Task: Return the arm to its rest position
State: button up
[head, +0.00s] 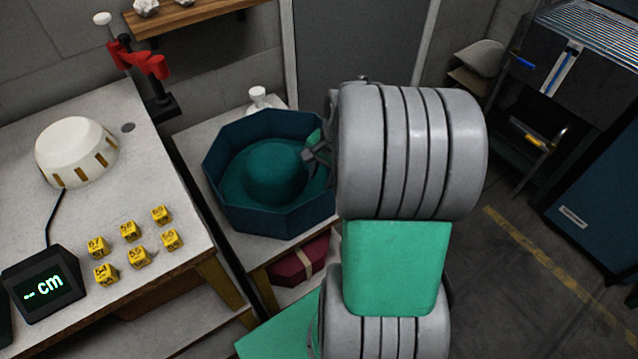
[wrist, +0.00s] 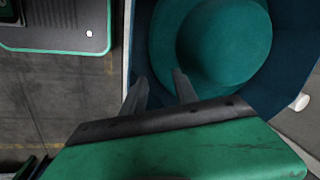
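My gripper (head: 318,152) is at the right rim of the dark blue octagonal hat box (head: 228,207) in the head view. A teal hat (head: 272,172) lies in the box, brim down and crown up. In the wrist view my gripper (wrist: 162,80) has its two fingers apart with a gap between them, and nothing shows held. The fingertips are near the edge of the hat (wrist: 225,40). I cannot tell whether they touch the brim. My arm (head: 400,150) hides the right side of the box.
A white bottle (head: 258,98) stands behind the box. A red box (head: 298,262) sits below. Floor is open at right.

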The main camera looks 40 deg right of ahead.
jog(key=s+a+r+n+p, duration=0.2)
jog(key=a+r+n+p, duration=0.3)
jog(key=a+r+n, duration=0.2)
jog(key=s+a+r+n+t+h+p, duration=0.1)
jog(key=s+a+r+n+p, duration=0.2)
jog(key=a+r, duration=0.7)
notch_tip(320, 180, up, 4)
jog(key=n+p, duration=0.2)
jog(key=n, duration=0.2)
jog(key=shift+s+a, duration=0.2)
jog(key=shift+a, duration=0.2)
jog(key=shift+s+f, duration=0.1)
jog(key=shift+f, duration=0.05)
